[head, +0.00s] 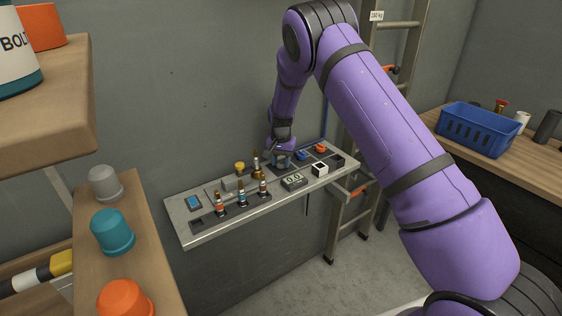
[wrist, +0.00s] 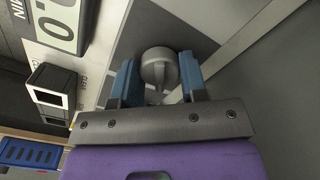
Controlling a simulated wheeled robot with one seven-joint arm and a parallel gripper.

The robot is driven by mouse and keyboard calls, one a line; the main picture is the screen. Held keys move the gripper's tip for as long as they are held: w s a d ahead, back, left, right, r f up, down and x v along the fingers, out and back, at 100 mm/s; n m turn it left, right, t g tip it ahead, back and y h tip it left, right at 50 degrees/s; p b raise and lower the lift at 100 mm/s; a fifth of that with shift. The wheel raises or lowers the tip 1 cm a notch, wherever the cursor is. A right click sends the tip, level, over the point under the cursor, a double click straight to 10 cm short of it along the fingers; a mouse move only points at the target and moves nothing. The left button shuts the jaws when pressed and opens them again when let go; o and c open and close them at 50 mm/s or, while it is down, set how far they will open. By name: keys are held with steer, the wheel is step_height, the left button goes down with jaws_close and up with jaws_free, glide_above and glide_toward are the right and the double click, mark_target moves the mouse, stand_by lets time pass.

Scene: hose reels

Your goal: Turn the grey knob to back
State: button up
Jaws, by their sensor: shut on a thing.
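The grey knob (wrist: 160,66) is round with a raised grip bar and sits on a dark plate of the panel. It shows in the wrist view between the two blue fingers of my gripper (wrist: 160,82). My gripper is shut on the knob. In the head view my gripper (head: 281,158) is down at the back middle of the panel (head: 180,212), and it hides the knob there. Which way the knob points is hard to tell.
A display reading 0.0 (head: 292,181) and a white-and-black switch (head: 320,170) lie in front of my gripper. Blue (head: 302,155) and orange (head: 320,147) controls are to its right. Several levers, a yellow button (head: 239,166) and a blue rocker (head: 194,203) are to its left. A ladder (head: 372,150) stands behind my arm.

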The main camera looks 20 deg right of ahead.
mark_target(281, 160)
steer(key=o, duration=0.9)
step_height(281, 160, up, 11)
steer(key=shift+f, duration=0.1)
stand_by(0.3)
